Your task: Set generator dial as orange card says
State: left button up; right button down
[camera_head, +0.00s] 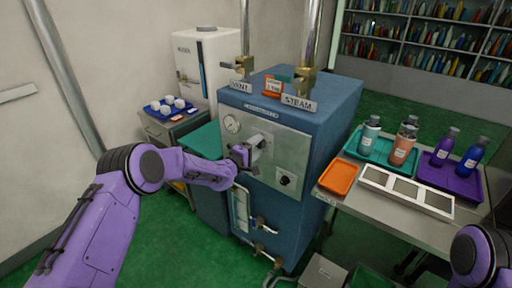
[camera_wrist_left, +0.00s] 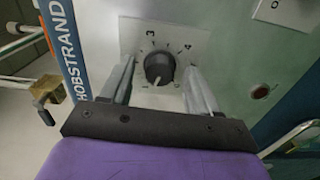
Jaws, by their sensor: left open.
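The blue steam generator (camera_head: 330,110) stands in the middle, its pale front panel facing me. An orange card (camera_head: 273,86) stands on its top between the VENT and STEAM signs; its writing is too small to read. The black dial (camera_wrist_left: 159,66) sits on a pale plate with 3 and 4 legible. A white mark on the knob points toward the bottom of the wrist view. My left gripper (camera_head: 248,154) is open at the panel. In the left wrist view its fingers (camera_wrist_left: 160,85) stand either side of the dial, with contact unclear. My right gripper is out of view.
A gauge (camera_head: 232,123) and a black knob (camera_head: 285,180) are on the panel; pipes and valves (camera_head: 262,222) lie below. A bench at right holds bottles in a teal tray (camera_head: 352,147) and purple tray (camera_head: 429,176), plus an orange tray (camera_head: 338,178).

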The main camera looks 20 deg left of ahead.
pick_arm(q)
jog(key=c, duration=1)
jog(key=shift+c, duration=0.2)
